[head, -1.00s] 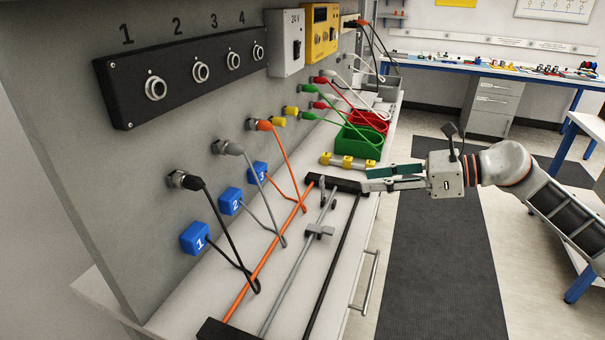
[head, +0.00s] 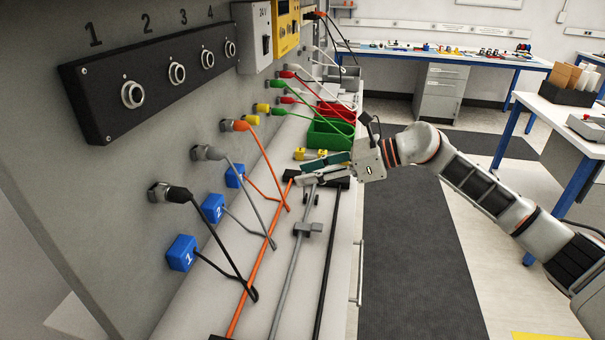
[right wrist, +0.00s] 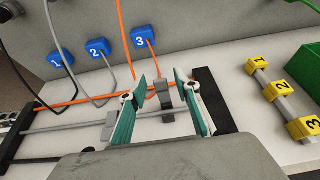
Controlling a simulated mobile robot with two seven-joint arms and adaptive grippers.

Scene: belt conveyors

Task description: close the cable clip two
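Yellow blocks numbered 1 to 3 sit in a row on a grey bar; the one marked 2 (right wrist: 279,90) is at the right in the right wrist view. Two small grey clip-like pieces, without visible numbers, are by the grey rod; one (right wrist: 166,94) shows between my right fingertips and the other (right wrist: 108,125) to their left. I cannot tell which of these is cable clip two. My right gripper (right wrist: 160,82) is open, its green-padded fingers apart; I cannot tell whether it touches the grey piece. It also shows in the head view (head: 298,171). My left gripper is out of view.
Orange, grey and black lines run along the bench to a black bar (right wrist: 213,100). A green bin (head: 328,132) and a red bin (head: 338,112) stand beyond the gripper.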

